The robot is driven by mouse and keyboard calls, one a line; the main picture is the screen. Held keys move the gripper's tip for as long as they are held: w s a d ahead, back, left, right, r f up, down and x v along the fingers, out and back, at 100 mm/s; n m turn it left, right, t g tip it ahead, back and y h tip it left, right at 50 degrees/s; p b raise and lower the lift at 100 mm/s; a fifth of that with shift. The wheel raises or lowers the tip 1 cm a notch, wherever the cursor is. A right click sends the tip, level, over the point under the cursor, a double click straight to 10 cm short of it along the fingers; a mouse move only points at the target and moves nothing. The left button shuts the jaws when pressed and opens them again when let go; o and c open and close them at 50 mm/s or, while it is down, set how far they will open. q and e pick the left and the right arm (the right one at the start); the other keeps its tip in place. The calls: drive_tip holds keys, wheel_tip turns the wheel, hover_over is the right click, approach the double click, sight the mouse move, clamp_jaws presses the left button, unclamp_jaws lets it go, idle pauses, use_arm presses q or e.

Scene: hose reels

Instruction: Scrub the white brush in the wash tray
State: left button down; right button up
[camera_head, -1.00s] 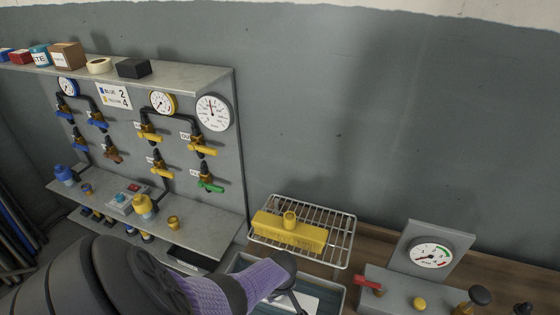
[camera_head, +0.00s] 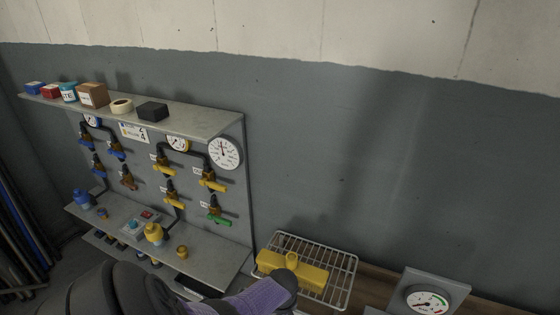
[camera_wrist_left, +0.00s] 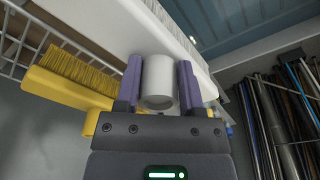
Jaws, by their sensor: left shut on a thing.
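In the left wrist view, the white brush (camera_wrist_left: 119,28) runs from the upper left to the right, with a round white knob (camera_wrist_left: 160,88). My left gripper (camera_wrist_left: 159,72) has its purple fingers shut on either side of this knob. A strip of bristles shows along the brush's far edge. A blue surface with a pale rim beyond it looks like the wash tray (camera_wrist_left: 240,22); I cannot tell whether the bristles touch it. In the head view my left arm (camera_head: 258,298) hides the brush, and the tray is mostly out of frame. My right gripper is not in view.
A yellow brush (camera_head: 292,269) rests on a wire rack (camera_head: 340,272), just beyond my left arm. A gauge box (camera_head: 428,294) stands to the right. A valve panel (camera_head: 140,190) with shelves is on the left. Dark hoses or rods (camera_wrist_left: 285,110) hang beside the tray.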

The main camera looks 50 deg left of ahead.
use_arm(q)
drive_tip(key=shift+r+p, duration=0.35)
drive_tip(key=shift+p, duration=0.05)
wheel_tip(320, 180, up, 7)
drive_tip(key=p, duration=0.7)
drive_tip(key=shift+r+p, duration=0.35)
drive_tip(key=shift+r, duration=1.75)
